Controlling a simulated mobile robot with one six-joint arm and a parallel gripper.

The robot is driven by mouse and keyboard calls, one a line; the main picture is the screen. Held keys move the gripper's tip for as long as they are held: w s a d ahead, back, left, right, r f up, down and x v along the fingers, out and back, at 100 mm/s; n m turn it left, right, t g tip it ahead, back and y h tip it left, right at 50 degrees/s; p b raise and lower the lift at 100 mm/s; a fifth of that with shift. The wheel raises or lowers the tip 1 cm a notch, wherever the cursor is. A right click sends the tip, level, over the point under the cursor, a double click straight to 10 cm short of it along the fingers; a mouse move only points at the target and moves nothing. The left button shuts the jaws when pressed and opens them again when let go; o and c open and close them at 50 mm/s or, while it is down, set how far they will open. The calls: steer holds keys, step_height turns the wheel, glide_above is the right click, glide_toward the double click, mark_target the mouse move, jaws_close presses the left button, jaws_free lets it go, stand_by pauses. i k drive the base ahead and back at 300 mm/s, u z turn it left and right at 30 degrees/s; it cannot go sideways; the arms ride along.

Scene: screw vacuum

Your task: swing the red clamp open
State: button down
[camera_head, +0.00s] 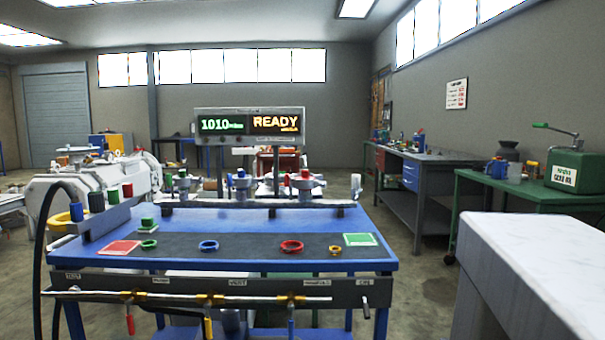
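A red ring-shaped clamp (291,246) lies on the dark mat of the blue bench (190,220), right of centre. Whether its ring is closed or swung apart is too small to tell. A blue ring (208,246) lies to its left, a small yellow ring (335,250) to its right, and a green ring (148,244) at the far left. My gripper is not in view.
A grey manifold pipe (260,204) with knobbed valves runs along the bench's back. A red pad (119,247) and a green pad (359,239) flank the rings. A display (249,125) reads READY. A white-topped block (540,255) stands at the right front.

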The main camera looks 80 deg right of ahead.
mark_target(308, 184)
steer(key=u, duration=1.1)
steer(key=k, duration=2.85)
steer(key=z, duration=0.8)
